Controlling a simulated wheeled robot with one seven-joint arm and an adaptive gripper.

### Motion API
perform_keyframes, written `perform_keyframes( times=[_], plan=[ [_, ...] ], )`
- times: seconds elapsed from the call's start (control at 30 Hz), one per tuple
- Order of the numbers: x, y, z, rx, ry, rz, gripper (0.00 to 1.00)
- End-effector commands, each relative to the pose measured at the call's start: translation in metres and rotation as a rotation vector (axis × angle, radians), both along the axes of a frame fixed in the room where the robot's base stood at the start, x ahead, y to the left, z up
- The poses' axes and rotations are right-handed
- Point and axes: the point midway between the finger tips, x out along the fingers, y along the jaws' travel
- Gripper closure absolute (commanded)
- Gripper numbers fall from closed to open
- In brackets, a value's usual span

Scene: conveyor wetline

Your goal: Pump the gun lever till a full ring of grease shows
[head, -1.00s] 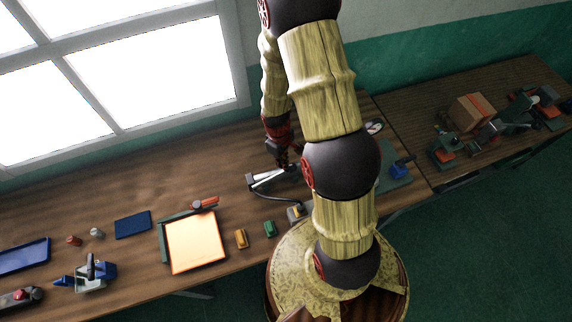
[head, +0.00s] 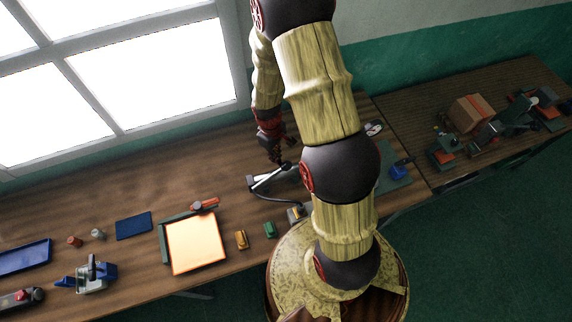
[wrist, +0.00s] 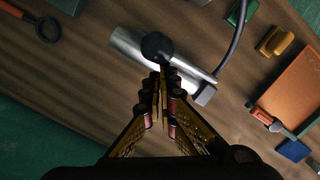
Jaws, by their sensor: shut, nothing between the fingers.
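The grease gun (wrist: 135,48) lies on the wooden bench as a silver barrel; it also shows in the head view (head: 252,182). Its lever ends in a black ball knob (wrist: 157,46), also in the head view (head: 286,167), standing above the barrel. My gripper (wrist: 160,84) is shut and empty, its fingertips close to the knob and lever; whether they touch I cannot tell. In the head view my gripper (head: 277,157) is just behind the knob. A dark hose (head: 278,199) runs from the gun to a small grey and yellow block (head: 296,214). I see no grease ring.
A second bench (head: 405,110) with a cardboard box (head: 471,111) stands right. The bench behind the gun's left is clear.

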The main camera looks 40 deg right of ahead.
Motion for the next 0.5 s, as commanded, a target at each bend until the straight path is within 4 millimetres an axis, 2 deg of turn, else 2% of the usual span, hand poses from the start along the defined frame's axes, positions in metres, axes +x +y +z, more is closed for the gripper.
perform_keyframes(
  times=[0.3, 0.5],
  plan=[
    [0.008, 0.002, 0.063, -0.001, -0.007, 0.000, 1.00],
    [0.010, 0.003, 0.094, -0.001, -0.004, 0.001, 1.00]
  ],
)
